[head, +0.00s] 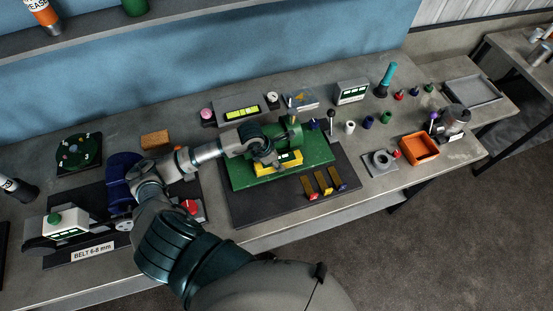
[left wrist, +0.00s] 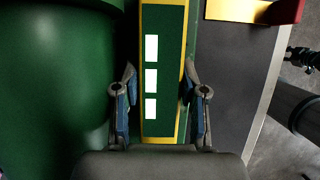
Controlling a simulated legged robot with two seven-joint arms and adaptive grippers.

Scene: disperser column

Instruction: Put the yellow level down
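The yellow level (head: 292,157) is a bar with a green face and white windows. In the head view it lies along the front of the green machine (head: 308,144), over its green base plate (head: 246,180). In the left wrist view the level (left wrist: 161,60) runs upward between the fingers, its windows facing me. My right gripper is not in view.
A dark lever with a ball knob (head: 331,120) stands right of the machine. An orange bin (head: 419,147) is further right. A bare grey strip of bench (head: 215,180) lies left of the mat.

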